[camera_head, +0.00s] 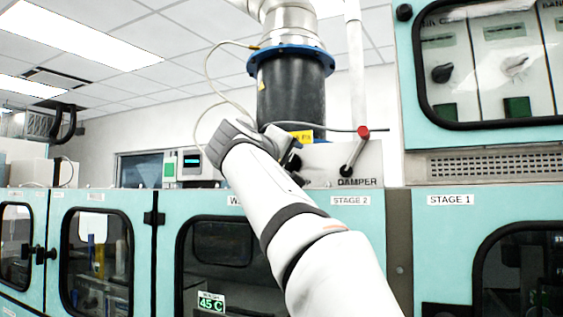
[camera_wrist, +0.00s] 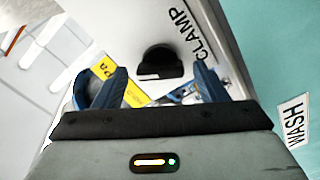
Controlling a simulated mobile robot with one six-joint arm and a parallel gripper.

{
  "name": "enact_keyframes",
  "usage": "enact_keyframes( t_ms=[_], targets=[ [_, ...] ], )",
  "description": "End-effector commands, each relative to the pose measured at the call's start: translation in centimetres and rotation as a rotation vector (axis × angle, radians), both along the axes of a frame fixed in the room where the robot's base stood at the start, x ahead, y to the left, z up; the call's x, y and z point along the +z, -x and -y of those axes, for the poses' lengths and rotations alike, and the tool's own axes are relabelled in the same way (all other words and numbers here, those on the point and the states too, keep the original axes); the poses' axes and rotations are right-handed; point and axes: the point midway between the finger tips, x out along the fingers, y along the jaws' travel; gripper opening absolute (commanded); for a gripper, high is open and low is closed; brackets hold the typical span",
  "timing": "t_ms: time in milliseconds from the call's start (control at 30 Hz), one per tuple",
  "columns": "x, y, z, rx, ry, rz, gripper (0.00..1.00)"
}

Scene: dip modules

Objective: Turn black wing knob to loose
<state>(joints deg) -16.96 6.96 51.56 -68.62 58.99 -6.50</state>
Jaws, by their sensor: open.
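The black wing knob (camera_wrist: 160,60) shows in the wrist view on a pale panel, beside the printed word CLAMP. Its wing lies roughly level across the picture. My gripper (camera_wrist: 156,78) is open, with its blue fingers on either side of the knob in the picture. I cannot tell how far the fingertips are from it, and no grip on it shows.
A red-tipped damper lever (camera_head: 355,152) stands right of my gripper. A black duct with a blue flange (camera_head: 290,95) rises behind it, with a thin cable nearby. Teal cabinets (camera_head: 440,240) fill the front. A windowed panel (camera_head: 490,65) at upper right holds other knobs.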

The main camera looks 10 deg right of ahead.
Motion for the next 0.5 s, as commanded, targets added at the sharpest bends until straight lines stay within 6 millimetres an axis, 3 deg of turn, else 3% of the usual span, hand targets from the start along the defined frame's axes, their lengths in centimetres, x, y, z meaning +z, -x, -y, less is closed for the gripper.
enact_keyframes(
  t_ms=[167,500],
  targets=[
    [-0.1,0.3,-0.3,0.001,-0.001,-0.001,0.66],
    [-0.2,4.6,-3.6,0.004,-0.001,-0.001,0.66]
  ],
)
